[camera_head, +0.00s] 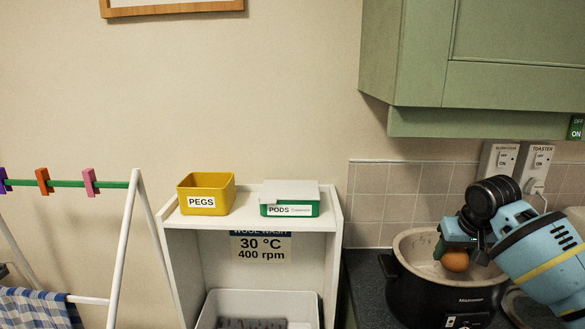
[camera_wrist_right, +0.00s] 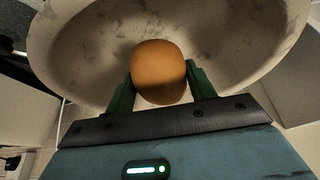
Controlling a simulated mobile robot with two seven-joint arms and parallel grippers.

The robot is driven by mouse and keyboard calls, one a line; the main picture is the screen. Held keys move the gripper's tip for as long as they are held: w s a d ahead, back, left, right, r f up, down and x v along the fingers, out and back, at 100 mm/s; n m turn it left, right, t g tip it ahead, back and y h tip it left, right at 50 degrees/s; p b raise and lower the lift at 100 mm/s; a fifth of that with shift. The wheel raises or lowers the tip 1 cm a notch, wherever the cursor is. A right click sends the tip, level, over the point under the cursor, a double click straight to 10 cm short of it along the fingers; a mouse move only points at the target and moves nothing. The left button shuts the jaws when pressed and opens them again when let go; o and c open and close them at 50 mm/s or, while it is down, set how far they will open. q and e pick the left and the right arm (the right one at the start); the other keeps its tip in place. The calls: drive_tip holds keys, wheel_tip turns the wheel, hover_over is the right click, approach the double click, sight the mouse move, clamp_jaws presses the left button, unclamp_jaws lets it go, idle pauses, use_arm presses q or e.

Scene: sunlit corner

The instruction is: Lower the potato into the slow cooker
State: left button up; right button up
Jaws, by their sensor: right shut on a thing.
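The potato (camera_head: 455,261) is a rounded orange-brown lump held by my right gripper (camera_head: 456,252). In the right wrist view the potato (camera_wrist_right: 160,72) sits between the two green fingers of the right gripper (camera_wrist_right: 160,85), which is shut on it. The slow cooker (camera_head: 443,299) is a black pot with a pale inner bowl, on the dark worktop at the right. The potato shows against the bowl's opening; its exact height over the bowl floor is hard to tell. In the wrist view the pale bowl (camera_wrist_right: 75,50) lies behind the potato. My left gripper is not in view.
A green wall cupboard (camera_head: 480,60) hangs above the cooker. Wall sockets (camera_head: 537,168) with a plug and cable are behind my arm. A white shelf unit (camera_head: 334,235) with a yellow pegs box (camera_head: 207,194) and pods box (camera_head: 290,199) stands left. A drying rack (camera_head: 120,250) is far left.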

sight(462, 261)
drive_tip(key=shift+f, duration=1.85)
drive_tip(key=shift+f, duration=2.5)
idle(1.2)
drive_tip(key=o, duration=1.2)
drive_tip(key=shift+v, duration=3.95)
